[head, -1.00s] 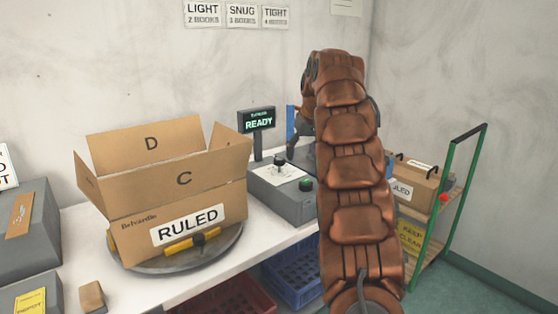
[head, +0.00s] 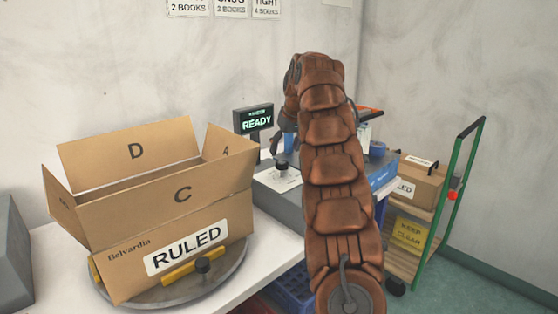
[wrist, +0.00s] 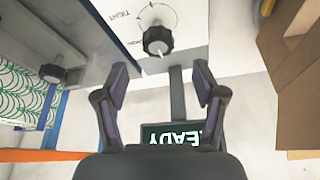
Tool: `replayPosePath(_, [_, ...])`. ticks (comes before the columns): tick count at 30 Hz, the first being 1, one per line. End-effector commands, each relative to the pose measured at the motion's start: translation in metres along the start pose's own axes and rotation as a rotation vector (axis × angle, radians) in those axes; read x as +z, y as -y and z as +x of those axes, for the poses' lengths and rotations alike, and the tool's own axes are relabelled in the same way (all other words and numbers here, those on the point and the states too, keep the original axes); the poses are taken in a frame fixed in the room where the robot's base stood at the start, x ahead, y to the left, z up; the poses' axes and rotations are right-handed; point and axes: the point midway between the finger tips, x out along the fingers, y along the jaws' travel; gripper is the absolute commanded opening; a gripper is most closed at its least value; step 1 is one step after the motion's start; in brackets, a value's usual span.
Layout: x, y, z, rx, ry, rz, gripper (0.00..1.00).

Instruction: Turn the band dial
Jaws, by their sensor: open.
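The band dial (wrist: 157,40), a black ribbed knob with a pale pointer mark, sits on a white plate (wrist: 185,20) with printed tick marks and the word TIGHT, upside down in the wrist view. My gripper (wrist: 159,76) is open and empty, its two dark fingers spread to either side below the dial and apart from it. In the head view my gripper (head: 282,146) is small and partly covered by my arm, above the grey control box (head: 270,202).
An open carton (head: 130,262) marked RULED stands on a round turntable (head: 232,268) to the left. A second dark knob (wrist: 53,73) shows at left in the wrist view. A green-framed cart (head: 450,190) stands at right, and labels (head: 230,8) hang on the wall.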

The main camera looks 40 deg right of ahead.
Motion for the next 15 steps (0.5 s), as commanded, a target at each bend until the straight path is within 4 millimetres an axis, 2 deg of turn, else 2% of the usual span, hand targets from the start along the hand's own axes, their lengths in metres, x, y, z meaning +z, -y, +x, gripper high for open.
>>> replayPosePath(6, [0.003,-0.002,0.034,0.0,0.006,0.005,0.7])
replayPosePath(15, [0.0,0.0,0.057,0.001,0.0,0.001,0.7])
